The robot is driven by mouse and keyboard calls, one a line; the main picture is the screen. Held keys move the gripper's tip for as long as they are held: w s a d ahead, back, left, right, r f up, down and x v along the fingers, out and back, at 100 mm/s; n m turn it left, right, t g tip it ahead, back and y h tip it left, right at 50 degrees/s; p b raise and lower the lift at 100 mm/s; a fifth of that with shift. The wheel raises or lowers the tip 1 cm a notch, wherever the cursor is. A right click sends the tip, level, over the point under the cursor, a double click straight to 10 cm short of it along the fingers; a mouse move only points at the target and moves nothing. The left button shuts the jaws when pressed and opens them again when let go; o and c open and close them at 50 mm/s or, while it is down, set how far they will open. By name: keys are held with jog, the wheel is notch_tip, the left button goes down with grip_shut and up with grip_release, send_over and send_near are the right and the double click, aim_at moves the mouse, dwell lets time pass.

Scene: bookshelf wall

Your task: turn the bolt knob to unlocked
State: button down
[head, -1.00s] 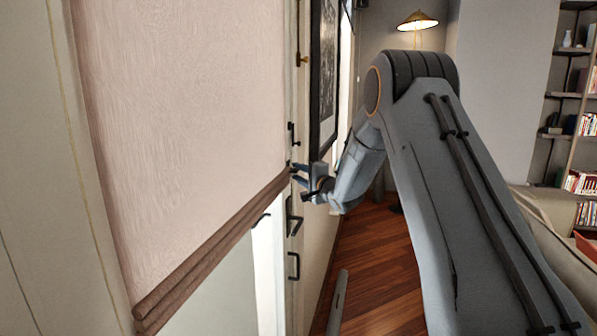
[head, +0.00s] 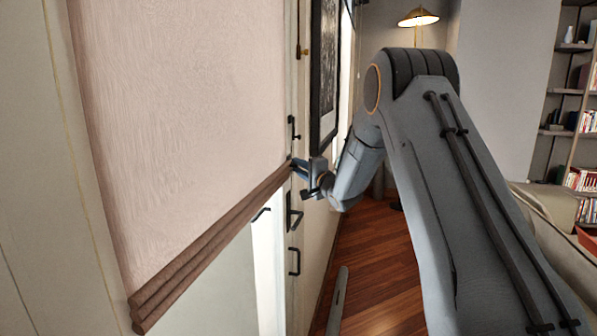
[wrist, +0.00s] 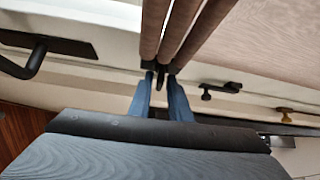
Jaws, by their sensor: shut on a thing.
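The bolt knob (wrist: 160,79) is a small dark piece on the door's edge strip, seen in the wrist view between my fingertips. My gripper (wrist: 160,82) has its two blue fingers shut on it, one on each side. In the head view my gripper (head: 299,168) is at the door edge, beside the end of the brown rolled blind hem. The knob is hidden there by the fingers. How far the knob is turned cannot be told clearly.
Black handles (head: 293,212) sit below my gripper on the door edge, and another black fitting (head: 293,128) sits above. The blind's brown hem (head: 215,245) runs close to my fingertips. A framed picture (head: 323,75) hangs beyond. Wooden floor (head: 385,290) lies open below.

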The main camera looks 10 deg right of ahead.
jog(key=n+g+y+b, duration=0.1)
jog(key=n+y+b, duration=0.5)
jog(key=n+b, duration=0.2)
jog(key=w+f+n+g+y+b, duration=0.1)
jog(key=n+g+y+b, duration=0.1)
jog(key=n+y+b, duration=0.3)
jog(key=n+g+y+b, duration=0.2)
jog(key=n+y+b, duration=0.4)
jog(key=n+b, duration=0.6)
jog(key=shift+w+d+f+y+b, duration=0.15)
jog(key=shift+d+f+y+b, duration=0.2)
jog(key=shift+b, duration=1.75)
jog(key=shift+a+r+n+g+y+b, duration=0.1)
jog(key=shift+n+g+y+b, duration=0.2)
jog(key=shift+n+g, duration=0.45)
jog(key=c, duration=1.9)
grip_release()
jog(key=shift+o, duration=0.2)
jog(key=v, duration=0.7)
jog(key=shift+d+f, duration=0.25)
jog(key=shift+t, duration=0.25)
